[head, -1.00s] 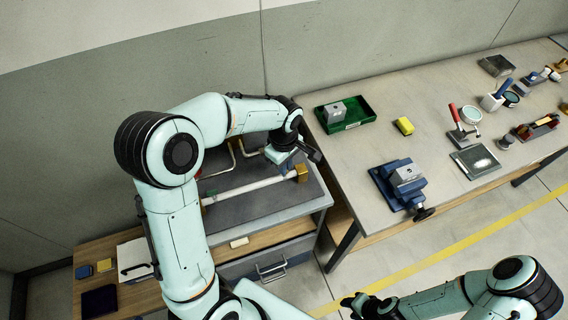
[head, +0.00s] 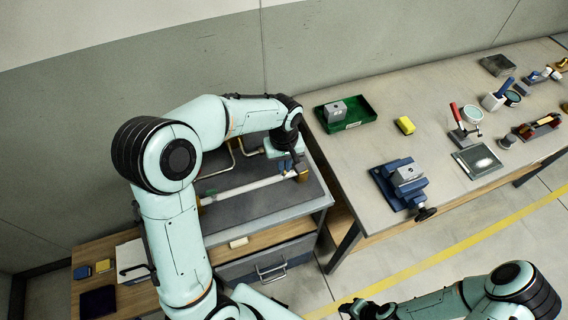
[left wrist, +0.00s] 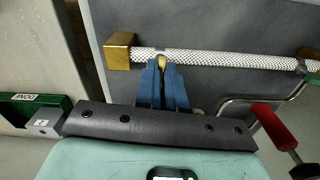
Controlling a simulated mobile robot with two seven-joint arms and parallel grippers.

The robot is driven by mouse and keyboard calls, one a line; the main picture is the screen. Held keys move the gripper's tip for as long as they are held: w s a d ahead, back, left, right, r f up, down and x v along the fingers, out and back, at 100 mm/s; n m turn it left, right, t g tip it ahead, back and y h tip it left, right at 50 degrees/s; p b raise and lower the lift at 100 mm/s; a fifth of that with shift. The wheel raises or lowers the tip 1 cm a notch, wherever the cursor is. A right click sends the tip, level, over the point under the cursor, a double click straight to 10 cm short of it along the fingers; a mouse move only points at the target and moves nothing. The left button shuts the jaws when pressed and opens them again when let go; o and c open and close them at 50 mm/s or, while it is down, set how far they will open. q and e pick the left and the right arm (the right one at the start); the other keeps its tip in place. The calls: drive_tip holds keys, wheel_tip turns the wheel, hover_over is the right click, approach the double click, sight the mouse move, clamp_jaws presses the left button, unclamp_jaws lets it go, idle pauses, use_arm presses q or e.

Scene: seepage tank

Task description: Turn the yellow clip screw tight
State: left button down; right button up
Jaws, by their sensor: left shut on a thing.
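A white braided hose (head: 250,187) runs across the dark tank panel; it also shows in the left wrist view (left wrist: 220,58). A brass block (left wrist: 118,52) holds its left end there. A grey clip band (left wrist: 150,53) goes round the hose near this block. My left gripper (left wrist: 164,66) points at that band, its blue fingers shut on the small yellow clip screw (left wrist: 165,59), mostly hidden between the tips. In the head view my left gripper (head: 299,166) is over the hose's right end, its tips partly hidden. My right gripper (head: 354,307) is low, away from the tank; its jaw is unclear.
A red-handled valve (left wrist: 270,125) and bent pipe stand near the hose. Floor is free in front of the benches.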

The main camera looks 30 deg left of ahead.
use_arm(q)
drive_tip(key=m, duration=0.3)
drive_tip(key=shift+m, duration=0.4)
drive_tip(key=m, duration=0.4)
drive_tip(key=shift+m, duration=0.3)
drive_tip(key=m, duration=0.4)
drive_tip(key=shift+r, duration=0.1)
drive_tip(key=shift+m, duration=1.9)
use_arm(e)
drive_tip(key=shift+w+r, duration=0.15)
use_arm(q)
drive_tip(key=shift+m, duration=0.3)
drive_tip(key=c, duration=1.2)
unclamp_jaws()
drive_tip(key=shift+c, duration=0.2)
wheel_tip(320, 180, up, 13)
drive_tip(key=p, duration=0.1)
drive_tip(key=shift+r+p, duration=0.2)
drive_tip(key=shift+p, duration=0.1)
use_arm(e)
drive_tip(key=shift+w+r, duration=0.85)
drive_tip(key=shift+w, duration=0.15)
